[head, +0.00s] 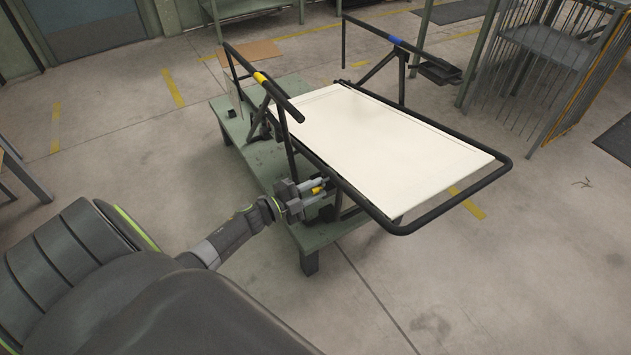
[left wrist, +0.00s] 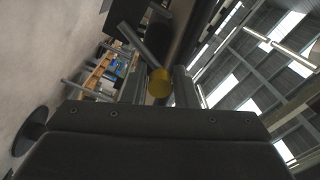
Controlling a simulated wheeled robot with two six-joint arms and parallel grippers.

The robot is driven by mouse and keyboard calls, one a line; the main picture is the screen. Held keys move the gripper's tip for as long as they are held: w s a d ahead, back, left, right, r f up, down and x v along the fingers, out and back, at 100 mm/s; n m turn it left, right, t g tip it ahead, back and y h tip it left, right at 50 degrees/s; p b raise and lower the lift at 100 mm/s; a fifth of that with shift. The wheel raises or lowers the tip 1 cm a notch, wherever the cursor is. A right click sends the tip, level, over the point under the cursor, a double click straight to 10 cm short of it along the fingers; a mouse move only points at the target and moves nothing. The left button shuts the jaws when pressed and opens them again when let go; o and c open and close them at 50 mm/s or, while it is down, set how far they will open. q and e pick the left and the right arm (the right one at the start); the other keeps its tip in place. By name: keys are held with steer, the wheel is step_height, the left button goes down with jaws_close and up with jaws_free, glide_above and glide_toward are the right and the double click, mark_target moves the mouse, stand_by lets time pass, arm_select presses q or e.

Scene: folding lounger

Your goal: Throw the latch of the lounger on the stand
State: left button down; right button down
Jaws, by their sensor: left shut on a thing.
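The lounger has a black tube frame with a cream panel (head: 375,133) lying flat, and it rests on a low green stand (head: 318,235). Its near armrest tube carries a yellow band and its far one a blue band. My left gripper (head: 316,188) is at the near side of the frame, below the panel's edge. It is shut on the latch, a small lever with a yellow end (head: 318,190). In the left wrist view the yellow end (left wrist: 160,83) of the latch shows between the fingers, with a dark bar beside it. My right gripper is in neither view.
A wire cage or rack (head: 545,70) stands at the upper right, and a green bench (head: 245,10) is at the back. Grey concrete floor with yellow marks lies open around the stand. My left arm fills the lower left.

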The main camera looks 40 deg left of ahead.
arm_select(q)
steer(key=shift+w+a+r, duration=0.25)
steer(key=shift+a+r, duration=0.05)
steer(key=shift+r, duration=0.1)
steer(key=c, duration=1.5)
jaws_free()
steer(key=shift+o, duration=1.1)
steer(key=shift+s+a, duration=0.1)
steer(key=shift+f, duration=0.2)
steer(key=shift+f, duration=0.1)
steer(key=shift+s, duration=0.1)
